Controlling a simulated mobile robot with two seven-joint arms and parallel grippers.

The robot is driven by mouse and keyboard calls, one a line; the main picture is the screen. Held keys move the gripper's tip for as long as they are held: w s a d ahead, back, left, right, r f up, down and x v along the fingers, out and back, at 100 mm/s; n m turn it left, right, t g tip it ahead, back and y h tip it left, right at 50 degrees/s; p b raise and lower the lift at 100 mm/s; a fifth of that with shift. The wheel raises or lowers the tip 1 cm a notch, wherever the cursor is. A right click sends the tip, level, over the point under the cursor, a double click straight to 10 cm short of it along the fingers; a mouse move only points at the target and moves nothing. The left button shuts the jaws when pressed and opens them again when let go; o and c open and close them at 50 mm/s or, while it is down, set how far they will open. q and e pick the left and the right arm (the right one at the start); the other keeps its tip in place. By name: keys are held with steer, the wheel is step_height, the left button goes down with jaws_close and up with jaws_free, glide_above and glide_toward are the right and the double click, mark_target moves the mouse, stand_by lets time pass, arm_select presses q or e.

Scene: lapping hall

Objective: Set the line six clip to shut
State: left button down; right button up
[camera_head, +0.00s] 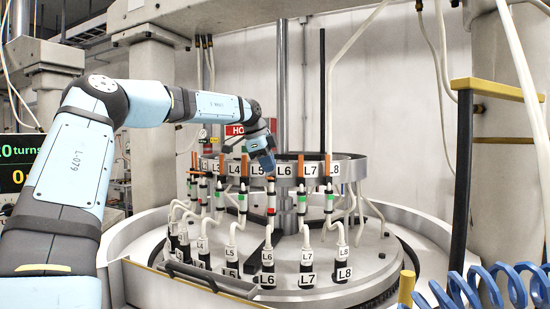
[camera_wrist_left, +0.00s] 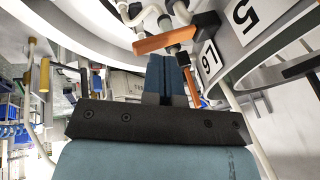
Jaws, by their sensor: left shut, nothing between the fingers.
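The line six clip (camera_head: 271,190) sits on the sixth hose, left of the L6 label on the ring, and carries a red band. In the left wrist view its orange lever (camera_wrist_left: 165,40) appears to stick out sideways from a dark body, between the upside-down labels 5 and L6. In the head view that lever is mostly hidden behind my gripper. My left gripper (camera_head: 267,165) is shut and empty, just above the clip and in front of the ring. Its blue fingers (camera_wrist_left: 160,72) show close below the orange lever; I cannot tell whether they touch it.
Neighbouring clips with green bands stand close on both sides, line five (camera_head: 242,202) and line seven (camera_head: 302,203), their orange levers upright. White hoses curve down to labelled black fittings (camera_head: 307,262) on the round plate. A black post (camera_head: 463,180) and blue coiled hose (camera_head: 490,290) are at right.

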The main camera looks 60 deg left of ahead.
arm_select(q)
steer(key=shift+s, duration=0.15)
steer(key=shift+a+f, duration=0.2)
steer(key=shift+f, duration=0.15)
arm_select(e)
steer(key=shift+s+a+r, duration=0.1)
steer(key=shift+a+r, duration=0.1)
steer(key=shift+r, duration=0.15)
arm_select(q)
steer(key=shift+d, duration=0.2)
arm_select(e)
steer(key=shift+d+f, duration=0.1)
steer(key=shift+d, duration=0.1)
steer(key=shift+d+f, duration=0.15)
arm_select(q)
steer(key=shift+a+r+p, duration=0.2)
steer(key=shift+p, duration=0.3)
steer(key=shift+w+a+p, duration=0.45)
steer(key=shift+w+p, duration=0.05)
steer(key=shift+p, duration=0.1)
arm_select(e)
steer(key=shift+r, duration=1.35)
